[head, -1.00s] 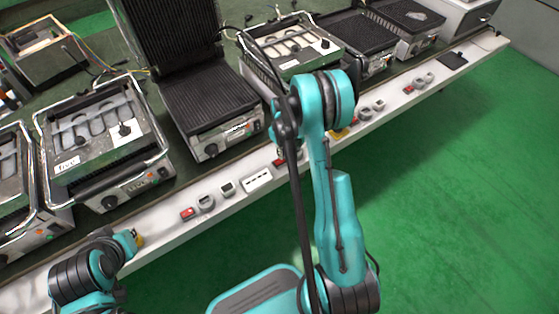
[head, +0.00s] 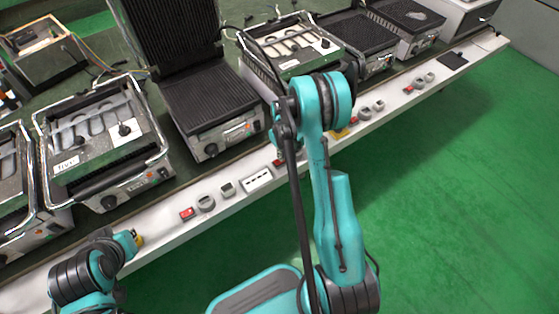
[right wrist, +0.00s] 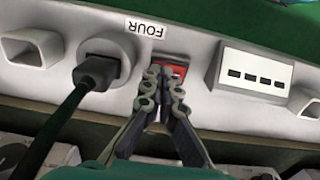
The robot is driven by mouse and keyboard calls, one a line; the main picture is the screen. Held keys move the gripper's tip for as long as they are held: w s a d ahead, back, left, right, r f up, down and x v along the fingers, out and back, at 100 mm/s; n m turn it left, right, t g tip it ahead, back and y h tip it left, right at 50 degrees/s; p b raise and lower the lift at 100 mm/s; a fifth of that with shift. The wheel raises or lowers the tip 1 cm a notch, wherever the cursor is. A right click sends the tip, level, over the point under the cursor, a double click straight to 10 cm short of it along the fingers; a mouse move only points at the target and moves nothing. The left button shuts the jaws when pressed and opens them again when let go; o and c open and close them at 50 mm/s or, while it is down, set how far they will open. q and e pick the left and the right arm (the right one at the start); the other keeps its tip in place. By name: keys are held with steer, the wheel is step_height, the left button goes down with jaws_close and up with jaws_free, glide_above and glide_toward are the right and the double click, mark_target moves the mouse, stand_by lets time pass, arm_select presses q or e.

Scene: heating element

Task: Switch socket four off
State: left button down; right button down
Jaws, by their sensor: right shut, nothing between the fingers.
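In the right wrist view, the red switch (right wrist: 174,70) of socket four is set in the pale rail below the upside-down label FOUR (right wrist: 146,28). My right gripper (right wrist: 165,74) is shut and empty. Its fingertips are right at the switch and cover part of it; I cannot tell whether they touch it or which way it is tipped. Left of the switch is a round socket (right wrist: 107,56) with a black plug (right wrist: 96,72) in it. In the head view, my right arm hides much of this spot.
A white panel with several slots (right wrist: 252,76) is right of the switch. In the head view, other red switches, such as one at the left (head: 187,214), line the pale rail (head: 160,228). Grills (head: 212,105) stand behind it. The green floor (head: 470,190) at right is clear.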

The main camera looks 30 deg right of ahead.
steer(key=shift+f, duration=0.2)
steer(key=shift+r, duration=0.15)
steer(key=shift+r+p, duration=2)
steer(key=shift+r, duration=1.45)
